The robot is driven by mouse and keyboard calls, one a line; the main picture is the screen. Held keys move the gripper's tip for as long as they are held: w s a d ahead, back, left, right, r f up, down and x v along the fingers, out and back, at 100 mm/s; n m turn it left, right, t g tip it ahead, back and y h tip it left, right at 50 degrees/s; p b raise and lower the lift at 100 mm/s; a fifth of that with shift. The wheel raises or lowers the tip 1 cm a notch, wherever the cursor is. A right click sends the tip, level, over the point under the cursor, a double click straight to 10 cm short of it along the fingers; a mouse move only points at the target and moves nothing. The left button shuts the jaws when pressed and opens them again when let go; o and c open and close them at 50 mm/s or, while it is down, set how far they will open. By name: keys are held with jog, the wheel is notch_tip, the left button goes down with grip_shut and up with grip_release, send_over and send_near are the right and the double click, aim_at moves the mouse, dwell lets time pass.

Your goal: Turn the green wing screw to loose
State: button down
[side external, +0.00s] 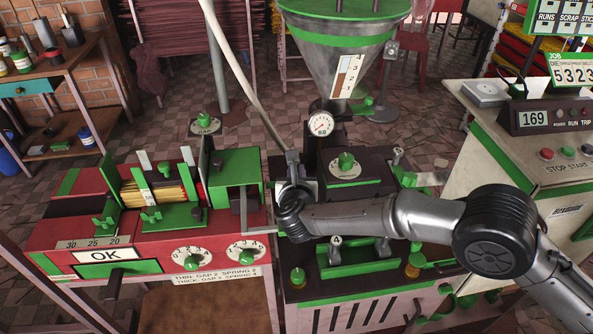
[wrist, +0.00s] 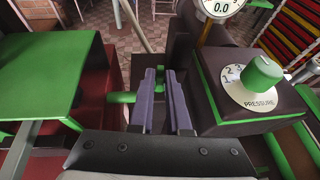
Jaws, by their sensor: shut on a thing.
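My gripper (wrist: 164,75) is shut on a small green piece, seen as a narrow strip between its two grey-blue fingers in the wrist view; it looks like the green wing screw (wrist: 160,126). Most of the screw is hidden by the fingers, so its angle cannot be told. In the side external view my gripper (side external: 291,165) is at the left side of the dark extruder block (side external: 370,182), beside the green-hooded red machine, and covers the screw there.
The pressure knob (wrist: 260,76) stands close to the right of my gripper, below the round gauge (side external: 320,125). The green hood (side external: 236,166) of the red machine is close on the left. A pale hose (side external: 238,70) runs down behind my gripper.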

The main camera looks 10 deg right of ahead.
jog(key=shift+d+r, duration=0.1)
jog(key=shift+w+n+y, duration=0.1)
jog(key=shift+n+y, duration=0.3)
jog(key=shift+d+n+y, duration=0.2)
jog(key=shift+n+y, duration=0.8)
jog(key=shift+y, duration=0.2)
jog(key=c, duration=0.9)
grip_release()
